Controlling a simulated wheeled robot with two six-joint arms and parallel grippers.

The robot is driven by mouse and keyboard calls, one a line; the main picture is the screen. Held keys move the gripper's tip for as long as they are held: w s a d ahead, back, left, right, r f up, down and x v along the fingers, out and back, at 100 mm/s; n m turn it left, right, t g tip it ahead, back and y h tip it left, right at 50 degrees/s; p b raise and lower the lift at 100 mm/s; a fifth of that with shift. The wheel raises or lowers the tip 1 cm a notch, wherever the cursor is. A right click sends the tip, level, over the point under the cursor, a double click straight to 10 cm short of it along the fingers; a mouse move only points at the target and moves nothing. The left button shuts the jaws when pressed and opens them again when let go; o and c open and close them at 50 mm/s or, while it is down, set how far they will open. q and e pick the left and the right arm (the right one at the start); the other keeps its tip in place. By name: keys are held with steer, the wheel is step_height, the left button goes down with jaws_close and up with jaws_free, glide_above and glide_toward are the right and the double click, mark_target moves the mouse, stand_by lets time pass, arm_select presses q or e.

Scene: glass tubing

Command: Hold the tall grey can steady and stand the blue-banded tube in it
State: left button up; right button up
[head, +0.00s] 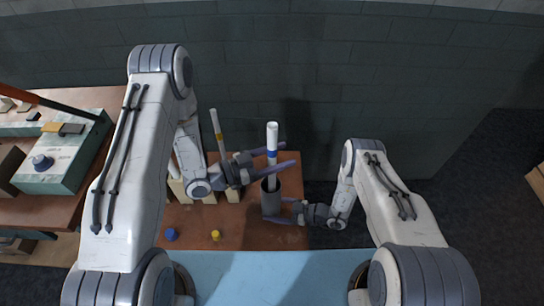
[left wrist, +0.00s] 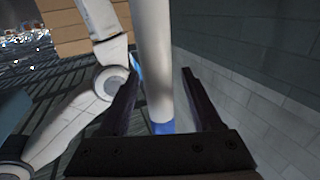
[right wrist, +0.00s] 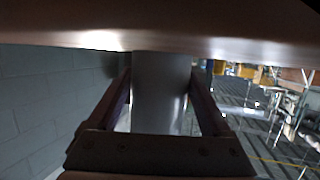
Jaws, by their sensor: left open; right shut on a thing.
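The tall grey can (head: 271,203) stands upright on the brown table, and it also shows in the right wrist view (right wrist: 160,95). My right gripper (head: 283,209) is shut on the can from the right; its fingers lie on both sides of it in the right wrist view. The white blue-banded tube (head: 272,140) stands upright with its lower end inside the can; its bottom is hidden. My left gripper (head: 283,160) is open, its fingers on either side of the tube near the blue band. In the left wrist view the tube (left wrist: 154,60) passes between the spread fingers.
A yellow-banded tube (head: 217,130) stands in a pale block rack (head: 232,196) left of the can. A blue cap (head: 171,234) and a yellow cap (head: 215,235) lie on the table front. A green-grey box (head: 60,165) stands far left.

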arm_select(q)
steer(key=v, duration=1.1)
steer(key=shift+a, duration=0.4)
steer(key=shift+f, duration=0.1)
arm_select(e)
steer(key=o, duration=0.8)
steer(key=shift+c, duration=0.2)
